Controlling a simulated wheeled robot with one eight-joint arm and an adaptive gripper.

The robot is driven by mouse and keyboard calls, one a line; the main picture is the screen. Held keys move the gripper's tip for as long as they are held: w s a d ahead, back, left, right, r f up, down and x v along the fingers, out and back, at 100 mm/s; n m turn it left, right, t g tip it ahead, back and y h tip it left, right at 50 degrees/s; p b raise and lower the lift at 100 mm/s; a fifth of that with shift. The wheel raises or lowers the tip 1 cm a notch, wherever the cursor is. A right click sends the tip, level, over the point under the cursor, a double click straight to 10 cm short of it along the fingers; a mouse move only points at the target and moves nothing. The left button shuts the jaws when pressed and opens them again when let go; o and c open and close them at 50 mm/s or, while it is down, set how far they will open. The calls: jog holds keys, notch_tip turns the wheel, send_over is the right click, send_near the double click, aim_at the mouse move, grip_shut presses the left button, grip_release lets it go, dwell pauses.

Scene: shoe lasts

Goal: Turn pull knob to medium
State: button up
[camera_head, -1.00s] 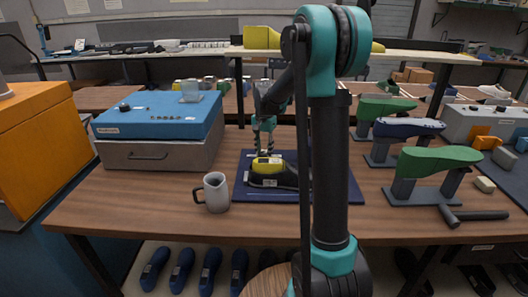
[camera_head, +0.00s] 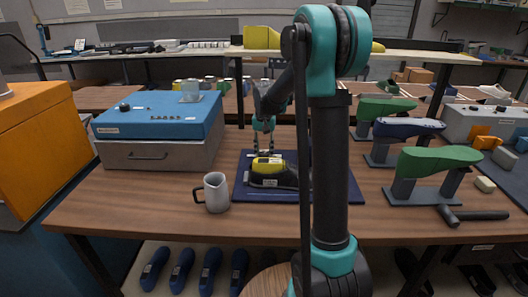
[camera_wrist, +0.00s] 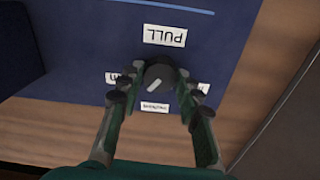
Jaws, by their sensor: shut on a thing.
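The dark round pull knob (camera_wrist: 160,74) sits on a dark blue board (camera_wrist: 75,60) in the wrist view. A white PULL label (camera_wrist: 164,36) is upside down above it. The knob's white pointer line points down and slightly left, toward a small label (camera_wrist: 155,107) that seems to read medium. Two side labels are partly hidden by my fingers. My gripper (camera_wrist: 158,84) is shut on the knob, one finger on each side. In the head view my gripper (camera_head: 264,151) is lowered over the blue board (camera_head: 338,183), by the shoe; the knob is hidden there.
A dark shoe with a yellow last (camera_head: 266,166) stands on the board. A grey mug (camera_head: 215,192) is front left, a blue-topped case (camera_head: 160,116) back left. Lasts on stands (camera_head: 436,160) and a hammer (camera_head: 473,215) are on the right.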

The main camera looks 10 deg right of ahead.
aim_at(264, 153)
jog(key=n, duration=0.6)
jog(key=shift+n, duration=0.3)
dwell(0.5)
jog(key=o, duration=1.2)
jog(key=shift+c, duration=0.2)
notch_tip(264, 153, up, 12)
jog(key=shift+s, duration=0.1)
